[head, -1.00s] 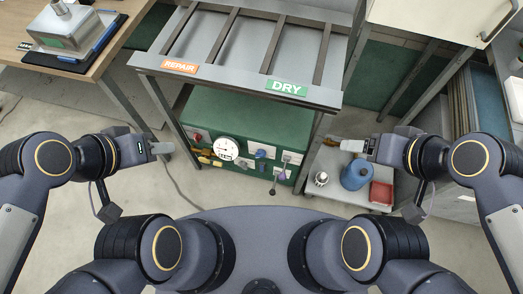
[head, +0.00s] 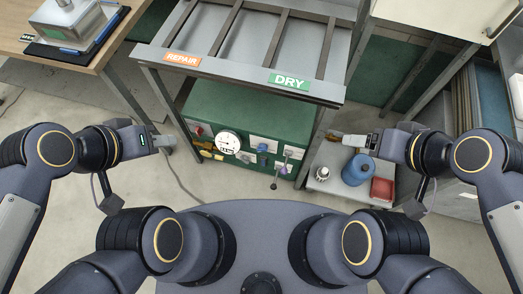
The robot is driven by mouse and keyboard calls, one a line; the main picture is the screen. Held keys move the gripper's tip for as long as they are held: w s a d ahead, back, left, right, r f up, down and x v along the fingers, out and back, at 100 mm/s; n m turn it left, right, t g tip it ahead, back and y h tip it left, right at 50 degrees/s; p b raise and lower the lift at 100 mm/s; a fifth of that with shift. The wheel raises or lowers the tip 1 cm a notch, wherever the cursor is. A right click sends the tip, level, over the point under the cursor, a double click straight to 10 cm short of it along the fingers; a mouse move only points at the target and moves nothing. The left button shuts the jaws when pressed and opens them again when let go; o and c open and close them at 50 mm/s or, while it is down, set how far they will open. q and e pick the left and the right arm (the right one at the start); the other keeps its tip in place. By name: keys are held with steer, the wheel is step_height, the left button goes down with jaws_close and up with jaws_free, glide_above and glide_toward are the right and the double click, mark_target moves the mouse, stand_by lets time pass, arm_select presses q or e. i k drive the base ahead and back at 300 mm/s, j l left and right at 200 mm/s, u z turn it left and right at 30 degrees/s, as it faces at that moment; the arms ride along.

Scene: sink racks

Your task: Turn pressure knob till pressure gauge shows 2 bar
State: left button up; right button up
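The pressure gauge (head: 228,142) has a round white dial and sits on the front of a green cabinet (head: 250,109) under the rack. Its needle and numbers are too small to read. A blue knob (head: 262,148) and a purple-headed lever (head: 285,154) are right of it; small red and yellow fittings (head: 206,149) are left. Which one is the pressure knob I cannot tell. My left gripper (head: 168,141) is left of the cabinet, apart from it. My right gripper (head: 341,138) is to the cabinet's right, apart from the controls. Both finger gaps are unclear.
The metal rack above the cabinet has REPAIR (head: 182,58) and DRY (head: 289,81) labels. A low trolley at right holds a blue container (head: 357,170), a red box (head: 382,189) and a small metal item (head: 322,174). A wooden table (head: 70,55) is at left. A cable lies on the floor.

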mark_target(263, 147)
steer(key=k+l+u, duration=0.1)
steer(key=l+u, duration=0.25)
steer(key=k+l+u, duration=0.15)
steer(key=l+u, duration=0.2)
steer(key=l, duration=0.15)
